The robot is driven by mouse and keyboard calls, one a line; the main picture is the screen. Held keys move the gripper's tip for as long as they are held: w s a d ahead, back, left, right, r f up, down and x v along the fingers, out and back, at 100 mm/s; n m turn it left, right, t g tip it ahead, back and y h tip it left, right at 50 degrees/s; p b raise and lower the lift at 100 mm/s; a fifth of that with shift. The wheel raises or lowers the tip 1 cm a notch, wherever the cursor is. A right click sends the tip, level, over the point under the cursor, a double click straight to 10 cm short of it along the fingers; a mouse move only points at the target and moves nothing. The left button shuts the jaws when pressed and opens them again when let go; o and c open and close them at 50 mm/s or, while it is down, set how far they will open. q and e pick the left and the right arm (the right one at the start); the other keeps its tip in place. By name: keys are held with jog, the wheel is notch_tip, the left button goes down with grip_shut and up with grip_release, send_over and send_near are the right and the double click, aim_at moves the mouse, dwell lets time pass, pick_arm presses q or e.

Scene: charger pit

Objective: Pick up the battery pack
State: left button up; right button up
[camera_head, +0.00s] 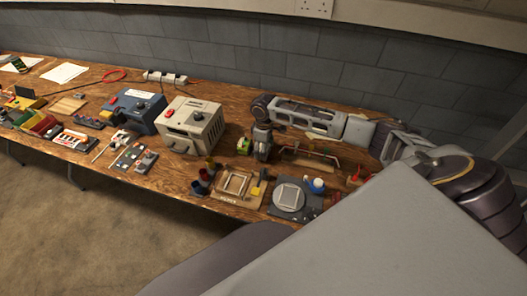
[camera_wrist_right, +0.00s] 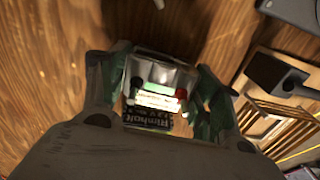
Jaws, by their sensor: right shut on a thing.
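The battery pack (camera_wrist_right: 158,101) fills the space between my right gripper's fingers in the right wrist view. It has a dark body with a printed label and a red knob or terminal at one corner. My right gripper (camera_wrist_right: 160,80) is shut on it, one finger on each side. In the head view the right gripper (camera_head: 254,146) reaches down at the bench's middle, and the small green battery pack (camera_head: 243,146) shows at its left side. I cannot tell whether the pack still touches the bench. My left gripper is not in view.
A beige boxy unit (camera_head: 194,124) and a blue one (camera_head: 138,110) stand to the left. Dark cups (camera_head: 200,182), a wooden frame (camera_head: 236,184) and a dark plate with a round disc (camera_head: 290,196) lie nearer the front. A block wall closes the back.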

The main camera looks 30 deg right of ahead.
jog(key=shift+r, duration=0.75)
notch_tip(320, 180, up, 5)
jog(key=shift+f, duration=0.2)
notch_tip(320, 180, up, 3)
jog(key=shift+r, duration=0.45)
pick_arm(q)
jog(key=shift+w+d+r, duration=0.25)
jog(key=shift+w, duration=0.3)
